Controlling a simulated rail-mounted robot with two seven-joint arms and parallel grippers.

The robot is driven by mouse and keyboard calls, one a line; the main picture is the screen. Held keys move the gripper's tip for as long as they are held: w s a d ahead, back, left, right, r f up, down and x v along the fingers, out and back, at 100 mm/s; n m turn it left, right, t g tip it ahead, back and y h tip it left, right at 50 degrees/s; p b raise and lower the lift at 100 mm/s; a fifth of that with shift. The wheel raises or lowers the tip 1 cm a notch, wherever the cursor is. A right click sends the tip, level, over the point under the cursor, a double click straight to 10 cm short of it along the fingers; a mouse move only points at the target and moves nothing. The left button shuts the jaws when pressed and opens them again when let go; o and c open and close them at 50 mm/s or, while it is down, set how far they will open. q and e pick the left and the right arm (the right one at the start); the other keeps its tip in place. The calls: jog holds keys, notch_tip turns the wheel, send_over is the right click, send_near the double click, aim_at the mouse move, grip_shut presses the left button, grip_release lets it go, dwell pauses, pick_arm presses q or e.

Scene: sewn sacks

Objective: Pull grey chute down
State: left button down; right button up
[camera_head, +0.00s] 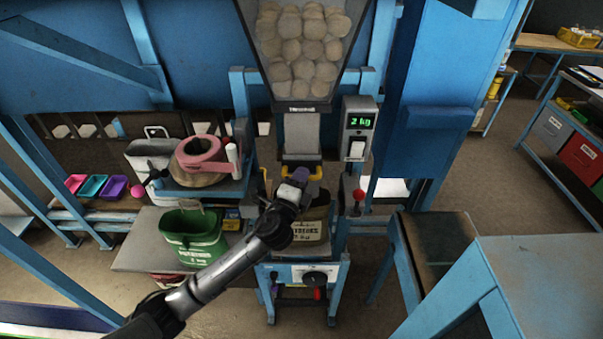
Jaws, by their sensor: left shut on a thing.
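The grey chute (301,132) hangs upright under the hopper, with a yellow handle (317,172) at its lower end. My left gripper (299,175) reaches up from the lower left and is shut at the middle of this handle. The fingers and wrist hide the grip itself and part of what lies below. A cream sack (309,231) with dark print stands right below the chute, partly behind my arm. My right gripper is not in view.
The hopper (341,45) above holds many round tan items. A scale display (360,122) reading 2 kg and a red-knobbed lever (358,195) are to the right. A blue-framed table (530,265) stands front right.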

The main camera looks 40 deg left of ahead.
pick_arm(q)
notch_tip(320, 180, down, 4)
jog(key=shift+r+b, duration=0.1)
jog(key=shift+b, duration=0.85)
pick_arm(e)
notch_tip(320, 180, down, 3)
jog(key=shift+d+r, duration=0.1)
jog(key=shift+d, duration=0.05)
pick_arm(q)
jog(key=c, duration=1.1)
grip_release()
jog(key=shift+s, duration=0.1)
jog(key=b+v, duration=0.1)
jog(key=v, duration=1.2)
jog(key=shift+s, duration=0.3)
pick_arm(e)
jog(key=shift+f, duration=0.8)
pick_arm(q)
jog(key=shift+d, duration=0.1)
